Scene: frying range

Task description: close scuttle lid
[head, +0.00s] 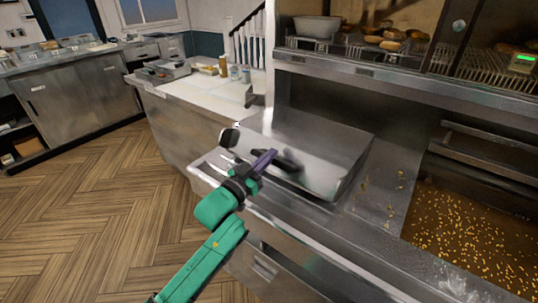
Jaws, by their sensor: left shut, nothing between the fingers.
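The scuttle (335,177) is a low, grey metal box set in the steel counter at the middle of the head view. Its broad flat lid (325,135) slopes, and I cannot tell whether it is fully down. A dark handle-like part (291,161) shows at its front left. My left gripper (270,156), on a green arm with purple fingers, is shut and empty at the scuttle's front left, beside the dark part. I cannot tell whether they touch. The gripper hides part of the scuttle's front edge. My right gripper is out of view.
A fryer vat (470,240) with bubbling oil is at the right. A heated shelf (400,75) with food runs above the counter. A white worktop (205,95) with bottles and a tray lies behind to the left. The wooden floor (90,210) is clear.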

